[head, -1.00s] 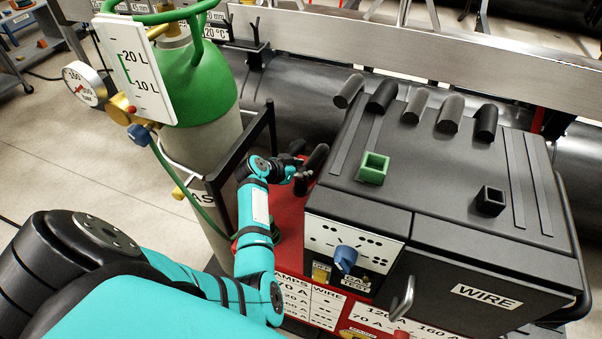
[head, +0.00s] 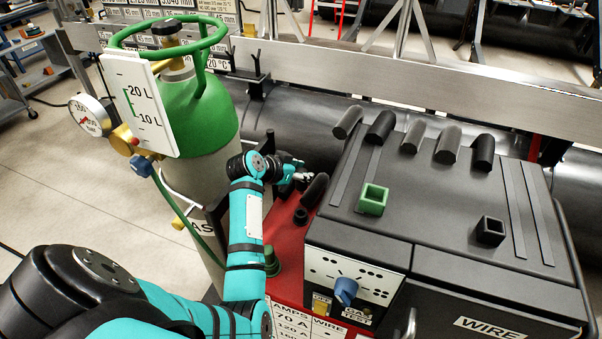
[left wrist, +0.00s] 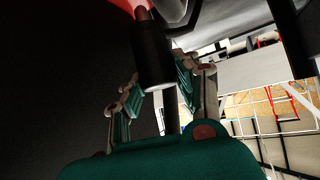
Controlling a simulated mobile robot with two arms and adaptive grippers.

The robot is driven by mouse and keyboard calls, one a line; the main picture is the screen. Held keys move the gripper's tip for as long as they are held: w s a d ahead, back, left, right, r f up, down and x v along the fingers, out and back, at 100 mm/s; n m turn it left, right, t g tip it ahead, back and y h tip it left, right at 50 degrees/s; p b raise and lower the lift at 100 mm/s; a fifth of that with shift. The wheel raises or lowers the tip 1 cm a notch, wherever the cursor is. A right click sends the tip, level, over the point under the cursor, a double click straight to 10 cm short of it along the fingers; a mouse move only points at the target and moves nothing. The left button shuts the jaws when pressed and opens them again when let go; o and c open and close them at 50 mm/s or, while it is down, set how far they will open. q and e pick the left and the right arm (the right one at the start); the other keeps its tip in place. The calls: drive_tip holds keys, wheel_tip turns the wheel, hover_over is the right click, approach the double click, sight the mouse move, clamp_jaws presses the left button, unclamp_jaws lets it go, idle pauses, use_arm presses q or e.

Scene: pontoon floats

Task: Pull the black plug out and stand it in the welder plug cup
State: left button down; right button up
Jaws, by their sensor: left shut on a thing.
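My left gripper (head: 303,175) is beside the welder's left edge, above the red deck. In the left wrist view its fingers (left wrist: 160,78) are shut on the black plug (left wrist: 153,60), a dark cylinder with a brownish end. In the head view I cannot make out the plug clearly. A green square cup (head: 373,200) and a black square cup (head: 490,231) stand on the welder's top, both apparently empty; I cannot read which is named the welder plug cup. A green plug-like piece (head: 271,262) stands on the red deck. My right gripper is out of view.
The green gas cylinder (head: 200,105) with its gauge stands left of my arm. A dark upright handle (head: 315,190) is close beside the gripper at the welder's edge. Several dark stubs line the welder's back edge. The top between the two cups is clear.

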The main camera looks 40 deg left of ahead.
use_arm(q)
drive_tip(key=shift+r+p, duration=1.75)
drive_tip(key=shift+r, duration=0.3)
idle(0.5)
